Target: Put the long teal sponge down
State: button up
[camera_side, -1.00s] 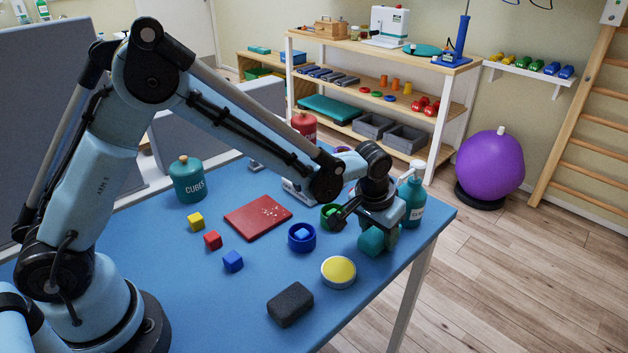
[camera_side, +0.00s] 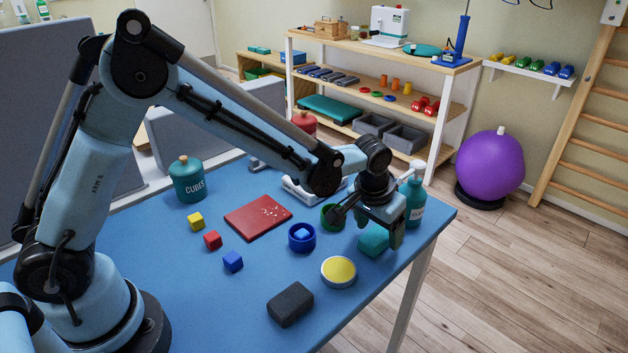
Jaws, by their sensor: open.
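The long teal sponge (camera_side: 374,240) lies on the blue table near its right edge, between the yellow-topped round tin and the teal pump bottle. My gripper (camera_side: 378,226) is right above and around it, pointing down, with its jaws open. One finger hangs on the right side of the sponge. The gripper covers part of the sponge's upper side, and I cannot tell whether a finger still touches it.
A green cup (camera_side: 331,218), a blue cup (camera_side: 302,237) with a blue cube in it, the yellow-topped tin (camera_side: 338,271) and the teal bottle (camera_side: 412,200) stand close by. A dark grey block (camera_side: 290,304) lies nearer the front. The table's right edge is close.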

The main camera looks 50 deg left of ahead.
jog(key=v, duration=1)
jog(key=s+a+r+t, duration=0.2)
jog(key=s+a+t, duration=0.2)
jog(key=s+a, duration=0.9)
jog(key=shift+s+r, duration=0.3)
jog(key=shift+s, duration=0.75)
